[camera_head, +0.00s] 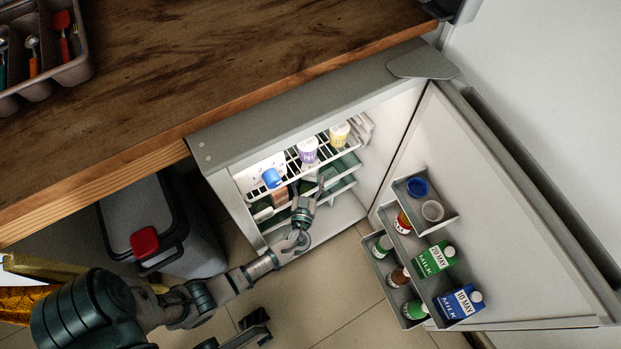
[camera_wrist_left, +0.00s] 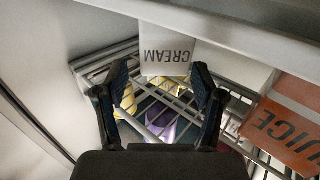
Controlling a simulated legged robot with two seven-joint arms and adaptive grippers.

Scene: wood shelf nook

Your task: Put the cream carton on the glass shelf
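The cream carton (camera_wrist_left: 167,58) is white, with its lettering upside down in the left wrist view. It is ahead of my left gripper (camera_wrist_left: 161,72), between the lines of the two fingers, with gaps on both sides. I cannot pick the carton out surely in the head view. My left gripper (camera_head: 308,188) is open and reaches into the fridge below the wire rack (camera_head: 290,157). Green-tinted glass shelving (camera_head: 346,163) shows under the rack, partly hidden by my gripper. My right gripper (camera_head: 256,329) appears small and dark at the bottom; its opening is unclear.
Purple (camera_head: 307,151) and yellow (camera_head: 339,134) tubs and a blue-capped item (camera_head: 271,178) are at the rack. The open door (camera_head: 500,220) carries milk cartons and jars. The wooden counter (camera_head: 200,65) overhangs above.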

